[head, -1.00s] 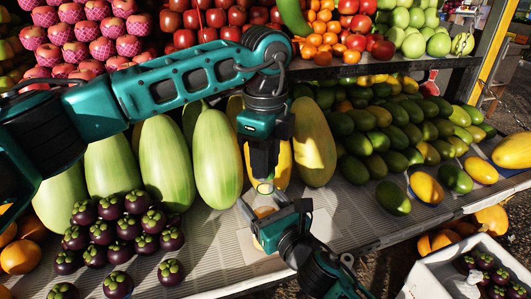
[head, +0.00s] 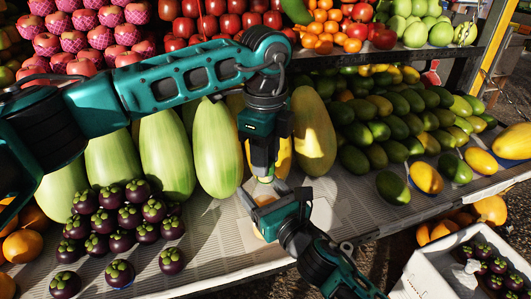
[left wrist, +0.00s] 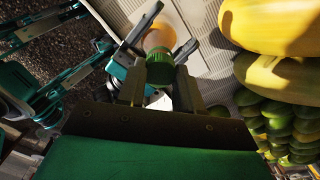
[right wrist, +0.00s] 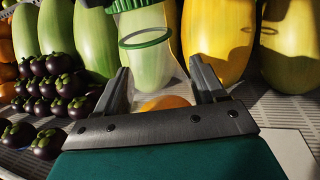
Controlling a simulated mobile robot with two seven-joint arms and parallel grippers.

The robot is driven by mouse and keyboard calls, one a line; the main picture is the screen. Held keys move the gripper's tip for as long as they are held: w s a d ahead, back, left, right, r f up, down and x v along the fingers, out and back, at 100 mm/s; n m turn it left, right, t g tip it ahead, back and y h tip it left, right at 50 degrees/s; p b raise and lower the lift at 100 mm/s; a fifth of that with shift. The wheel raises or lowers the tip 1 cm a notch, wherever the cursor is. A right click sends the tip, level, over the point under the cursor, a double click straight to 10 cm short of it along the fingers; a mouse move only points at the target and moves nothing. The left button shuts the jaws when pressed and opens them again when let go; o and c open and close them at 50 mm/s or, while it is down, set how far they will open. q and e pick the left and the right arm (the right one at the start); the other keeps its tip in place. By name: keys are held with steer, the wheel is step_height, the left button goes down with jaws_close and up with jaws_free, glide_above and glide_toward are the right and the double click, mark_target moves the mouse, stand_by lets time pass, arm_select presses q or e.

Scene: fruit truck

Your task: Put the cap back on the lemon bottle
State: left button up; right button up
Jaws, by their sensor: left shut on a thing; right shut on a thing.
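My left gripper (head: 265,172) points down and is shut on the green cap (left wrist: 160,68), which shows between its fingers in the left wrist view. My right gripper (head: 264,200) is just below it, shut on the lemon bottle. The clear bottle is hard to make out. Its green neck ring (right wrist: 145,40) and orange lower part (right wrist: 165,102) show in the right wrist view. The cap (right wrist: 135,5) is above the ring at the top edge, with a visible gap between them. In the left wrist view, the orange part of the bottle (left wrist: 158,38) lies beyond the cap.
Large pale-green melons (head: 167,155) and yellow melons (head: 313,130) stand close behind the grippers. Mangosteens (head: 128,217) are piled at left, green mangoes (head: 385,130) at right. A white crate (head: 415,280) stands at lower right. The shelf paper (head: 215,245) is partly clear around the grippers.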

arm_select(q)
steer(key=shift+f, duration=0.55)
